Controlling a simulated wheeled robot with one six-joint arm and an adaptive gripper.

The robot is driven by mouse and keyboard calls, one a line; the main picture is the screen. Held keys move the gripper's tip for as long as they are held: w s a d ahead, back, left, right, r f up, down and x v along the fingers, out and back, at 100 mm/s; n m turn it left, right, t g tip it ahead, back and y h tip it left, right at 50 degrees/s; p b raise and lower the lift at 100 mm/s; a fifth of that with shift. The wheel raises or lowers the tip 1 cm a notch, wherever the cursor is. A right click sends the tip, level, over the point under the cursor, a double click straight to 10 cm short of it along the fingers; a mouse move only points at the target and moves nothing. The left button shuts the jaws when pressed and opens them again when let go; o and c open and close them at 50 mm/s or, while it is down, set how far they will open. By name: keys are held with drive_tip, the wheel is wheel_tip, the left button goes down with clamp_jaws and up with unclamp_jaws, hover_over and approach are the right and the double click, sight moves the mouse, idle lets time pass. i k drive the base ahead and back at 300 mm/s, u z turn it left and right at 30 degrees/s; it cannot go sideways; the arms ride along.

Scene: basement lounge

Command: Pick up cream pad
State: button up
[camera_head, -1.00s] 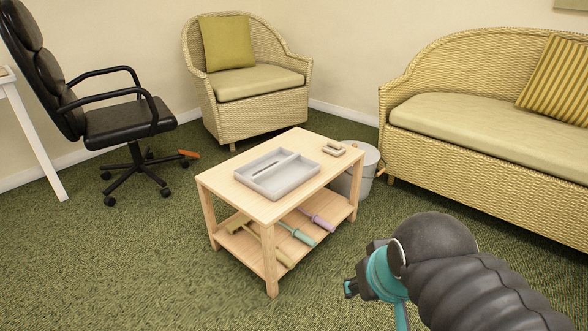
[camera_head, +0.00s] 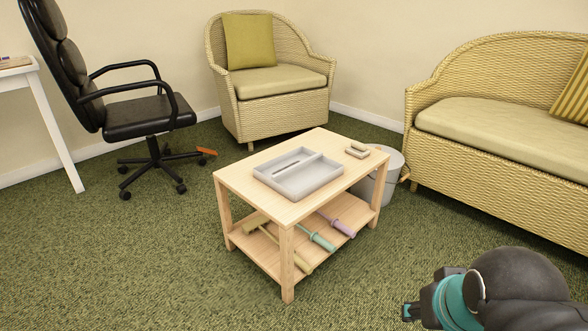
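One or two small cream-beige pieces (camera_head: 357,151) lie near the far right corner of the wooden table's top (camera_head: 262,208). They look like the cream pad, but they are too small to make out clearly. My gripper (camera_head: 411,311) shows in part at the lower right, black and teal, beside my dark arm. It is well in front of the table and to its right, apart from everything. Its fingers are too unclear to tell whether they are open or shut.
A grey divided tray (camera_head: 318,182) sits on the table. Several long-handled tools (camera_head: 318,238) lie on the lower shelf. A grey bucket (camera_head: 390,172) stands behind the table's right end. An office chair (camera_head: 150,118), wicker armchair (camera_head: 290,108) and wicker sofa (camera_head: 490,172) surround it. Carpet in front is clear.

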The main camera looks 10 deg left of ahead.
sight(359, 149)
drive_tip(key=z, duration=0.45)
drive_tip(key=i, duration=1.8)
drive_tip(key=z, duration=0.05)
